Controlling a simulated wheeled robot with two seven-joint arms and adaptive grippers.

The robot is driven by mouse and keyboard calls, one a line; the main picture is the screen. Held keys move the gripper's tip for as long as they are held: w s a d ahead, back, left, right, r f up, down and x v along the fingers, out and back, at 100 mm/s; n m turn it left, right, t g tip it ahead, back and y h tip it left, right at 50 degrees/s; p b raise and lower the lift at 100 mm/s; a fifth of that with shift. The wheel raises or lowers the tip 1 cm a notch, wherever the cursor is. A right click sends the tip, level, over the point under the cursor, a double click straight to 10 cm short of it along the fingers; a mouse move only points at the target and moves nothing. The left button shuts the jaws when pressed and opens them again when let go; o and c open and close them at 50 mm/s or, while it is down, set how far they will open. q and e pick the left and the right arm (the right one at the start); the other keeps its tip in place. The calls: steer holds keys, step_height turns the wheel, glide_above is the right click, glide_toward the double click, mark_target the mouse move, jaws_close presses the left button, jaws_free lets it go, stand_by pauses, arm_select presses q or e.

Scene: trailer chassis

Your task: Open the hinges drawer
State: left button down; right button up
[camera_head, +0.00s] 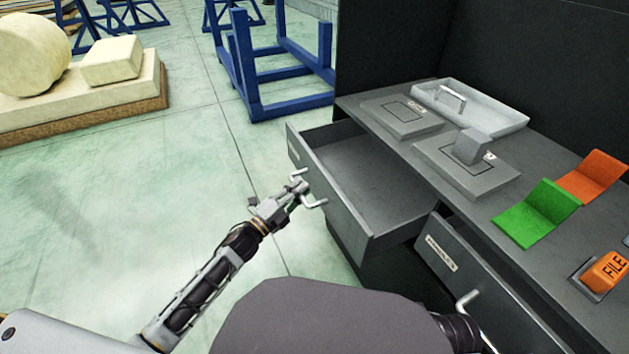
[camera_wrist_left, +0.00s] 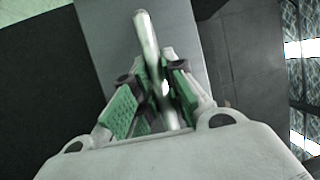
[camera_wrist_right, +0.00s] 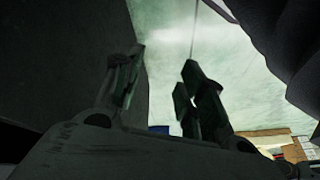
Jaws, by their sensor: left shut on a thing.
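A grey drawer (camera_head: 364,231) on the left of the cabinet stands pulled well out, and its inside looks empty. The label on its front is too small to read, so I cannot confirm it is the hinges drawer. My left gripper (camera_head: 297,188) is at its front, shut on the drawer's bar handle (camera_head: 316,204). In the left wrist view the handle (camera_wrist_left: 147,40) runs between the green-padded fingers (camera_wrist_left: 156,92). My right gripper shows in the right wrist view (camera_wrist_right: 158,90) with its fingers apart and nothing between them.
A second drawer (camera_head: 480,270) with a label and handle is on the right, slightly out. The cabinet top holds a metal tray (camera_head: 510,120), grey plates (camera_head: 400,118), green (camera_head: 538,212) and orange (camera_head: 593,177) holders, and an orange FILE block (camera_head: 605,272).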

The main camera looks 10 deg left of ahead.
arm_select(q)
steer(key=shift+s+a+p, duration=0.35)
steer(key=shift+s+a, duration=0.5)
steer(key=shift+a, duration=0.3)
steer(key=shift+s+a+p, duration=0.3)
steer(key=shift+s+a, duration=0.55)
steer(key=shift+a, duration=0.3)
arm_select(e)
steer(key=shift+s+d+r+g+h, duration=0.1)
steer(key=shift+d+r, duration=0.1)
steer(key=shift+r, duration=0.4)
steer(key=shift+s+d+r+g+h, duration=0.1)
steer(key=shift+s+d+r, duration=0.1)
steer(key=shift+r, duration=0.35)
steer(key=shift+s+d+r+g+h, duration=0.1)
steer(key=shift+d+r, duration=0.1)
steer(key=shift+r, duration=0.4)
arm_select(q)
steer(key=c, duration=1.5)
jaws_free()
arm_select(e)
steer(key=shift+w, duration=0.1)
arm_select(q)
steer(key=shift+o, duration=0.2)
steer(key=shift+s+a, duration=0.1)
steer(key=v, duration=1.1)
steer(key=shift+s+a, duration=0.2)
steer(key=shift+s, duration=0.1)
steer(key=shift+f, duration=0.1)
